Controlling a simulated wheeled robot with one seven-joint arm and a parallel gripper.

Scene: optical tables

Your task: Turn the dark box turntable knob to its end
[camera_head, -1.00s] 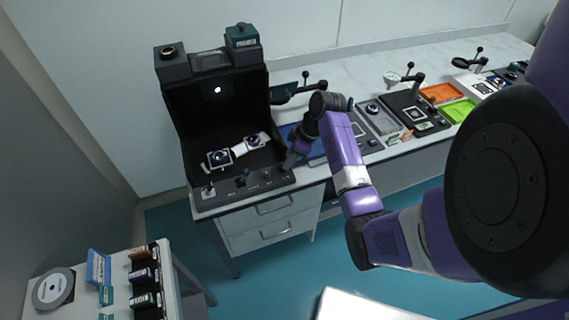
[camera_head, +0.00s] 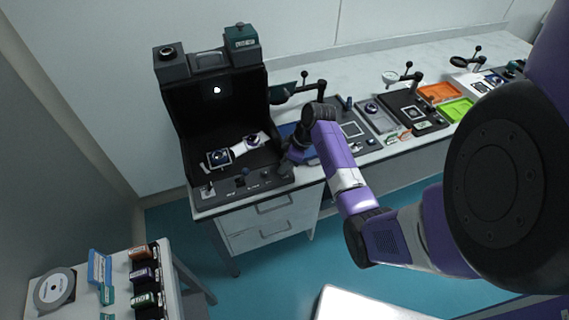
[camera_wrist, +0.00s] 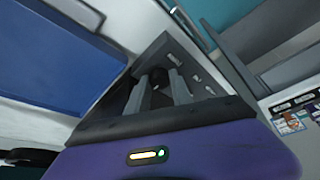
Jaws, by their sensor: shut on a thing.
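The dark box (camera_head: 187,118) stands open at the front on the left end of the bench. Watch-like pieces with white straps (camera_head: 236,151) lie inside it. Its front panel (camera_head: 225,193) carries several small controls. My gripper (camera_head: 287,167) is at the right end of this panel, and the arm hides the control there in the head view. In the wrist view, the two grey fingers of my gripper (camera_wrist: 160,92) are shut around a dark knob (camera_wrist: 157,77), one finger on each side. White markings show on the panel beside it. The knob's exact angle cannot be read.
A blue mat (camera_head: 289,129) lies right of the box. A jointed stand (camera_head: 302,90) rises close behind my wrist. Trays, including an orange one (camera_head: 438,92), stand farther right. A small side table (camera_head: 62,308) holds labelled boxes at lower left.

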